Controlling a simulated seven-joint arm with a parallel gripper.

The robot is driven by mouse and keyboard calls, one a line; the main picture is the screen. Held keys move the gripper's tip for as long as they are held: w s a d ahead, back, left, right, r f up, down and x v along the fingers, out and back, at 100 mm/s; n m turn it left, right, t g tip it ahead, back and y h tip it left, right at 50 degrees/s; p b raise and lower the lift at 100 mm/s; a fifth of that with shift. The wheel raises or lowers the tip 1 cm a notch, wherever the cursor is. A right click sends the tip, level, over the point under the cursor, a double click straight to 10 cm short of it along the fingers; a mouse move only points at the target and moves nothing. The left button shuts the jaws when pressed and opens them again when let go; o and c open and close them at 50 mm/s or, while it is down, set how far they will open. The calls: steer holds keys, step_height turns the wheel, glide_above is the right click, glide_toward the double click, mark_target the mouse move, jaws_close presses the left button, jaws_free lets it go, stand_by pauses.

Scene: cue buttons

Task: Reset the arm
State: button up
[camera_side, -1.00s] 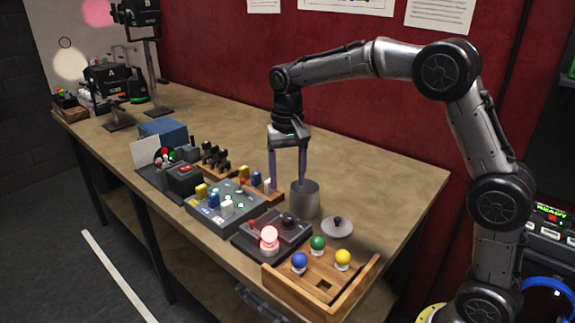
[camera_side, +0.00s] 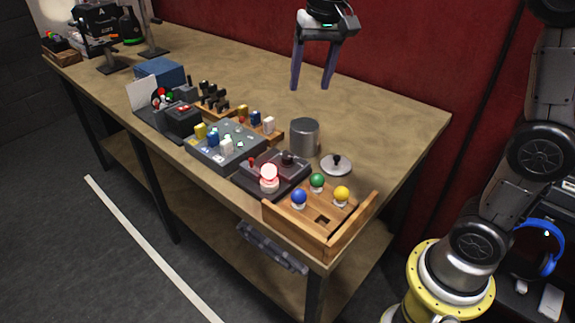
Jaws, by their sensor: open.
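My gripper (camera_side: 311,84) is open and empty, its two fingers pointing down, high over the back of the workbench (camera_side: 375,115). It is above and behind the grey metal cup (camera_side: 304,138), with clear space between. In front of the cup, a dark button box (camera_side: 290,172) carries a lit, pinkish-white round button (camera_side: 268,177). The wooden tray (camera_side: 297,222) at the front corner holds a blue ball button (camera_side: 299,197), a green one (camera_side: 317,181) and a yellow one (camera_side: 341,194). My upper arm is cut off by the top edge.
A round lid with a dark knob (camera_side: 337,165) lies right of the cup. A grey panel with coloured switches (camera_side: 228,146), a wooden rack (camera_side: 262,125) and a blue box (camera_side: 160,73) stand to the left. The bench's back right is clear. Blue headphones (camera_side: 541,250) are at far right.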

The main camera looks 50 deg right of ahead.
steer(key=s+r+n+t, duration=0.1)
steer(key=s+r, duration=0.1)
steer(key=s, duration=0.5)
steer(key=s+f+n+t, duration=0.2)
steer(key=s+f+n, duration=0.3)
steer(key=s+f, duration=0.5)
steer(key=s, duration=0.4)
steer(key=shift+a+n+t, duration=0.3)
steer(key=shift+n, duration=0.1)
steer(key=shift+s, duration=0.1)
stand_by(1.0)
